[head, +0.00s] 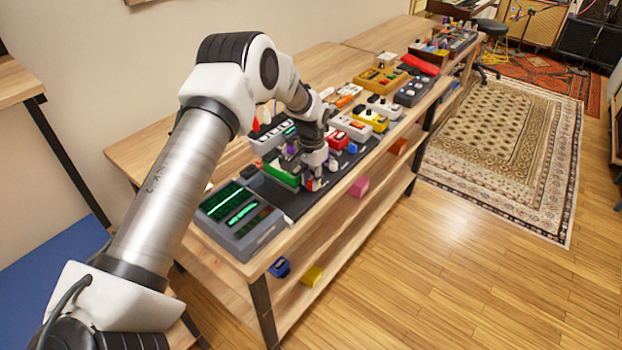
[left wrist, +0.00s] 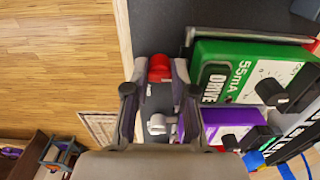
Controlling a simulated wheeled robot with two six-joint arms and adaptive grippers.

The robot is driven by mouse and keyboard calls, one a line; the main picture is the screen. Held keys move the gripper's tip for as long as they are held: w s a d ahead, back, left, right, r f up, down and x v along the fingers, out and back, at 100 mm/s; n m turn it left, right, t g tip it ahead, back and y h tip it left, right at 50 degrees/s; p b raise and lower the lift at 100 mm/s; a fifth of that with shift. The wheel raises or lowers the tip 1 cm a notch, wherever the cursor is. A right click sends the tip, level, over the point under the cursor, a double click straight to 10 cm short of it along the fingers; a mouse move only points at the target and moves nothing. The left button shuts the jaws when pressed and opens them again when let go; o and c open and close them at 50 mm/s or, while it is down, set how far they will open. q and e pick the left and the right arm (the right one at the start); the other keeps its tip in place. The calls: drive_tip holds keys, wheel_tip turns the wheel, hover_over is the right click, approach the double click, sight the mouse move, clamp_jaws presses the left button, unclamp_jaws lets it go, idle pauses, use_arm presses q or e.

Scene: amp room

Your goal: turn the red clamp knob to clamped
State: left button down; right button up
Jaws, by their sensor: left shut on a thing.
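The red clamp knob (left wrist: 160,66) shows in the left wrist view between the fingertips of my left gripper (left wrist: 160,75), on a dark mat beside a green pedal (left wrist: 240,68). The gripper is shut on the knob. A light grey part (left wrist: 157,123) lies below the knob in that view, between the fingers. In the head view my left gripper (head: 314,183) reaches down onto the bench near its front edge, next to the green pedal (head: 281,176). There the fingers largely hide the knob, and its turn position cannot be read. My right gripper is not in view.
A grey device with green displays (head: 238,218) stands left of the gripper. A purple pedal (left wrist: 225,120) is close to one finger in the wrist view. Several more pedals, such as a yellow one (head: 371,121), line the bench. Coloured blocks lie on lower shelves.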

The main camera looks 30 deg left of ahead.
use_arm(q)
drive_tip(key=shift+s+f, duration=0.1)
drive_tip(key=shift+f, duration=0.05)
drive_tip(key=c, duration=1)
unclamp_jaws()
drive_tip(key=shift+o, duration=0.2)
drive_tip(key=shift+w, duration=0.2)
